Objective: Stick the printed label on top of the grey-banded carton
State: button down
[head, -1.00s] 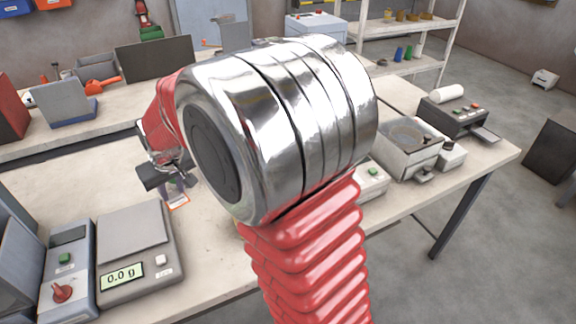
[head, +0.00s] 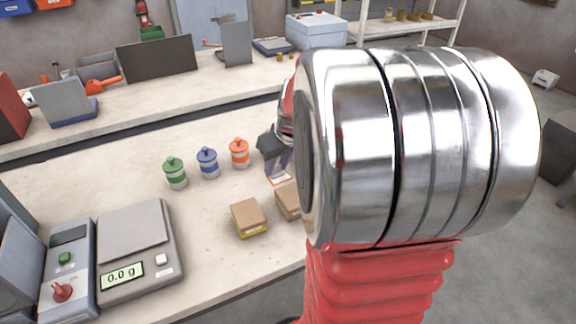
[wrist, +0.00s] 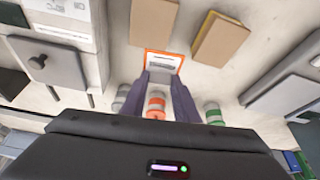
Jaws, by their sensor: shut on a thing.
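My gripper (head: 277,160) is shut on the printed label (head: 280,179), a small white piece with an orange edge. In the wrist view the label (wrist: 163,62) sticks out beyond the purple fingertips (wrist: 162,77). A yellow-banded carton (head: 248,217) stands on the bench and also shows in the wrist view (wrist: 220,38). Beside it is a second brown carton (head: 288,201), partly hidden by my arm; in the wrist view this carton (wrist: 153,20) is just past the label, cut by the top edge. I cannot make out its band colour. The label appears apart from both cartons.
Green (head: 175,172), blue (head: 207,162) and orange (head: 239,153) lidded jars stand behind the cartons. A grey jar (wrist: 122,98) shows in the wrist view. A scale (head: 137,250) reading 0.0 g is at the left. My arm hides the bench's right part.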

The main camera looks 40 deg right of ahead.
jog(key=s+d, duration=0.2)
jog(key=shift+s+d+r, duration=0.2)
jog(key=shift+s+d, duration=0.05)
jog(key=shift+s, duration=0.1)
jog(key=shift+f, duration=0.1)
jog(key=shift+f, duration=3.2)
jog(key=shift+f, duration=0.2)
jog(key=c, duration=1.3)
grip_release()
